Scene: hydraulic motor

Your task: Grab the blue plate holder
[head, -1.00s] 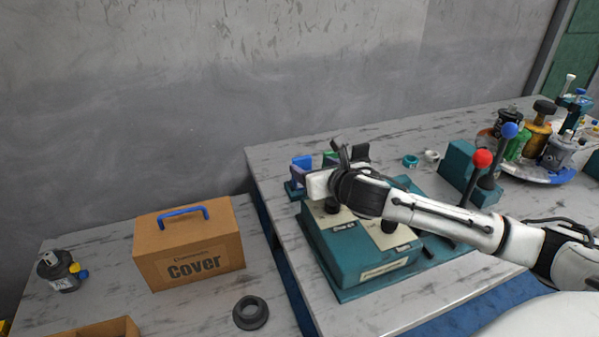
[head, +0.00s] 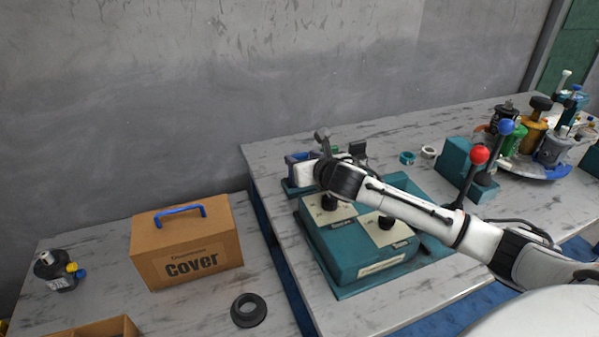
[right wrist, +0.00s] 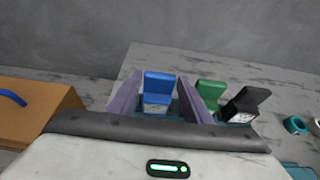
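The blue plate holder (right wrist: 158,85) stands upright on a teal base at the back of the right table. In the head view it (head: 299,157) is partly covered by my right gripper. My right gripper (right wrist: 158,98) is open, with one purplish finger on each side of the blue holder and gaps visible between them. I cannot tell how deep the fingers reach. A green holder (right wrist: 209,94) and a black holder (right wrist: 245,103) stand to the right of it. My left gripper is not in view.
A teal control box (head: 350,262) with black knobs lies under my right arm. Levers with red (head: 480,154) and blue (head: 507,127) balls stand to the right. A cardboard cover box (head: 187,245) and a dark ring (head: 249,310) are on the left table.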

